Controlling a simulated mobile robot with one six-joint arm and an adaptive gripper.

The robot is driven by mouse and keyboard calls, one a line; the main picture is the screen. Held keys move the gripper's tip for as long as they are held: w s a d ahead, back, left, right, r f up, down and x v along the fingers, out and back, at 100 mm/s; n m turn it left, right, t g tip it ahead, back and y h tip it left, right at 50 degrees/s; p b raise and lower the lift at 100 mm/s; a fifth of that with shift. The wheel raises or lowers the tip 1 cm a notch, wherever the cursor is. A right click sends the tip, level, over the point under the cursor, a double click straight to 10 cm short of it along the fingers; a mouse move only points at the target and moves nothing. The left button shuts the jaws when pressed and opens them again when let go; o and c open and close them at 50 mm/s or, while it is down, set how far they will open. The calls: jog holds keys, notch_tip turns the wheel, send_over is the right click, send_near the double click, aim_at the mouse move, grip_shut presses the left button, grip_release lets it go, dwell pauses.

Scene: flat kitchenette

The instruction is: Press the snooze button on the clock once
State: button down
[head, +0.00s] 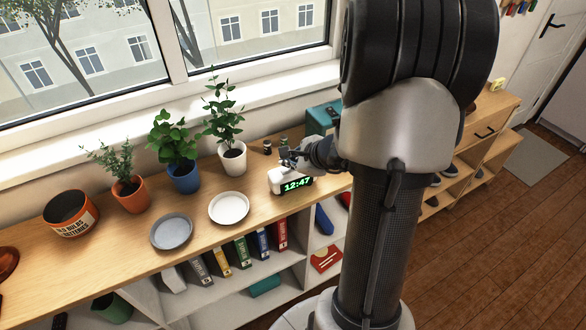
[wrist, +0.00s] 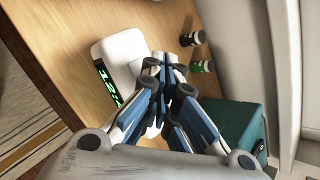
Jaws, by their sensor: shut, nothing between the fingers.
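The clock (head: 276,185) is a small white block with a dark front showing green digits 12:47. It stands on the wooden shelf top, left of my arm in the head view. In the wrist view its plain white top (wrist: 120,48) faces up and the green digits are on its left side. My gripper (head: 287,157) is shut and empty, close over the clock. In the wrist view my fingertips (wrist: 166,62) cover part of the clock's right side. I cannot tell whether they touch it.
A teal box (head: 321,118) is at the back right, beside my arm. A white plate (head: 229,207), a grey plate (head: 171,232) and potted plants (head: 232,160) stand to the left. The window is behind.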

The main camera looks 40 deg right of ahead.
aim_at(290, 171)
jog(key=shift+f, duration=0.15)
dwell(0.4)
jog(key=shift+r+p, duration=0.4)
jog(key=shift+r, duration=0.35)
notch_tip(290, 171, up, 5)
jog(key=p, duration=0.4)
jog(key=shift+r, duration=0.1)
jog(key=shift+a, duration=0.1)
dwell(0.5)
